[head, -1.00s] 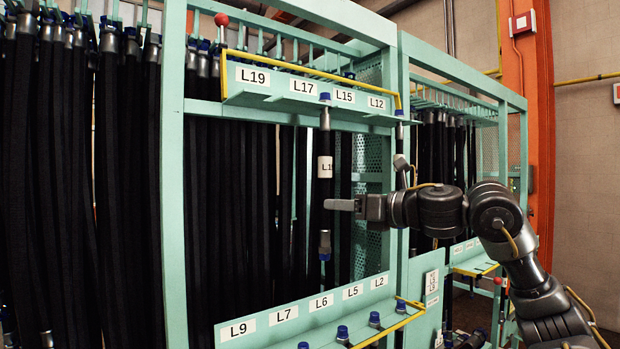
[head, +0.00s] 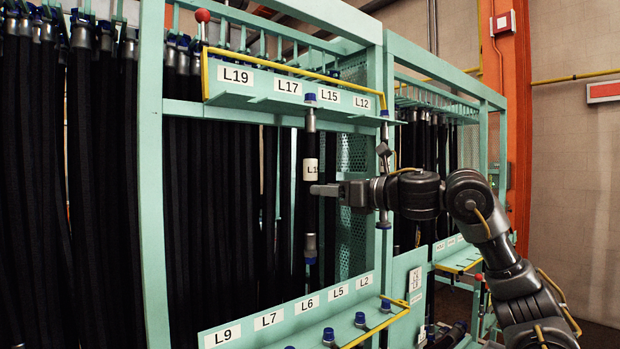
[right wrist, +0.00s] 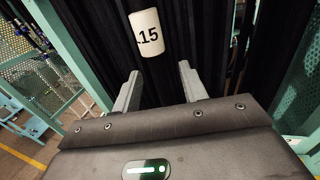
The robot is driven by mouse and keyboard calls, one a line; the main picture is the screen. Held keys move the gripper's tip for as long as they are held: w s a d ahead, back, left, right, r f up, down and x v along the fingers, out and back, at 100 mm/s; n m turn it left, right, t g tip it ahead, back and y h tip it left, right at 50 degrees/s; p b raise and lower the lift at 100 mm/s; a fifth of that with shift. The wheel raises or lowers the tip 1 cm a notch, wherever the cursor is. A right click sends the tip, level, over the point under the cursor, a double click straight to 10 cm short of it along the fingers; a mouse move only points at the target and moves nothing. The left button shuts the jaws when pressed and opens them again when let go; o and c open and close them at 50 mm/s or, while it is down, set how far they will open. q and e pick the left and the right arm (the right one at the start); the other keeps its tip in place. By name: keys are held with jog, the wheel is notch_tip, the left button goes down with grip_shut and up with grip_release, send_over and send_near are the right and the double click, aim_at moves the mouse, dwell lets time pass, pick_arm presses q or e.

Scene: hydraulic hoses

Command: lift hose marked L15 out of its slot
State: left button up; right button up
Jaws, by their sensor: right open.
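The hose marked L15 (head: 311,169) hangs upright from the upper rack ledge below the L15 label (head: 329,98). It has a blue cap, metal end fittings and a white tag. The tag also shows in the right wrist view (right wrist: 147,32), where the black hose runs down toward the gap between my fingers. My right gripper (head: 325,190) is open, just below the tag, fingers pointing left across the hose in the head view. Its two fingers show apart in the right wrist view (right wrist: 160,88). I cannot tell how deep the hose sits between them. My left gripper is not in view.
The upper ledge (head: 265,82) has a yellow rail and labels L19, L17, L15 and L12. A lower ledge (head: 240,328) carries more labels and blue-capped fittings. Black hoses (head: 225,200) hang close behind and left. A green post (head: 377,150) stands right of the hose.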

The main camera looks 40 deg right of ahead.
aim_at(310, 179)
jog(key=p+x, duration=0.3)
jog(key=x, duration=0.2)
jog(key=shift+w+a+f, duration=0.15)
jog(key=shift+a, duration=0.1)
jog(key=shift+s, duration=0.25)
jog(key=shift+c, duration=1.3)
jog(key=shift+w, duration=0.1)
grip_shut()
